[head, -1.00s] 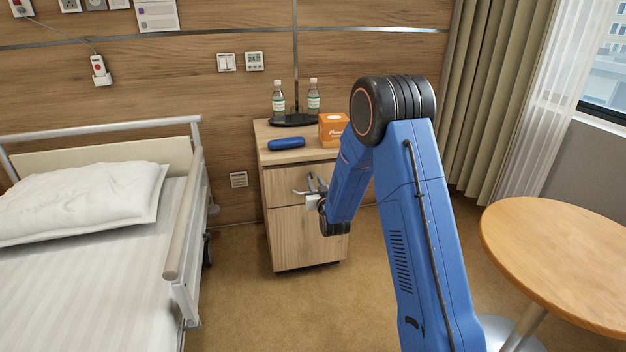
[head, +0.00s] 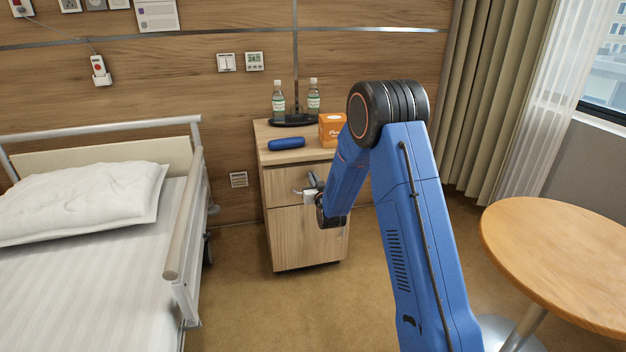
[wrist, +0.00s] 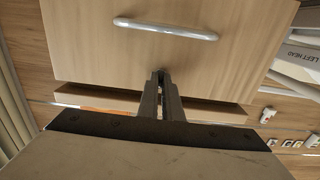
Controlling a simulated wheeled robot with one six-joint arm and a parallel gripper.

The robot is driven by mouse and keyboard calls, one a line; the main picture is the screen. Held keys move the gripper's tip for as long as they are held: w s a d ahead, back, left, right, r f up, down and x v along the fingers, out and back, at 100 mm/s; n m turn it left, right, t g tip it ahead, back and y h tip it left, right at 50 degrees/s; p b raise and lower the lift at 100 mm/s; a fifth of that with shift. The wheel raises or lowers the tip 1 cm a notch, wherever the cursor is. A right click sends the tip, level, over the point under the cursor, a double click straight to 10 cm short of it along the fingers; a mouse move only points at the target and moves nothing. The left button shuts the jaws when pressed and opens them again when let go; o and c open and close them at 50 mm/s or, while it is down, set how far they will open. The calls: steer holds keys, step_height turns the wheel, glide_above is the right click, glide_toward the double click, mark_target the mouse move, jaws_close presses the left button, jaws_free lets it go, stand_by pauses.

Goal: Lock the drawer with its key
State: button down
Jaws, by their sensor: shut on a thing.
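The bedside cabinet's drawer front (head: 283,183) is pale wood and looks closed in the head view. It also fills the upper wrist view (wrist: 100,50), with its silver bar handle (wrist: 165,29) near the top. My gripper (wrist: 164,82) has its two dark fingers close together, pointing at the drawer front near the edge by the cabinet top. In the head view my gripper (head: 315,181) is in front of the drawer, beside the handle. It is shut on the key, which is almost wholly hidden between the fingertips. The lock is hidden behind them; I cannot tell how far the key is in.
A blue case (head: 286,143), an orange box (head: 331,130) and two bottles (head: 279,98) stand on the cabinet top. The bed (head: 95,260) is on the left and a round table (head: 565,255) on the right. Floor between them is clear.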

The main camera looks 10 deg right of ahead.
steer(key=shift+d+f+m, duration=0.1)
steer(key=shift+m, duration=4.4)
steer(key=shift+d+f+m, duration=0.1)
steer(key=shift+m, duration=4.4)
steer(key=c, duration=1.9)
jaws_free()
steer(key=shift+c, duration=0.2)
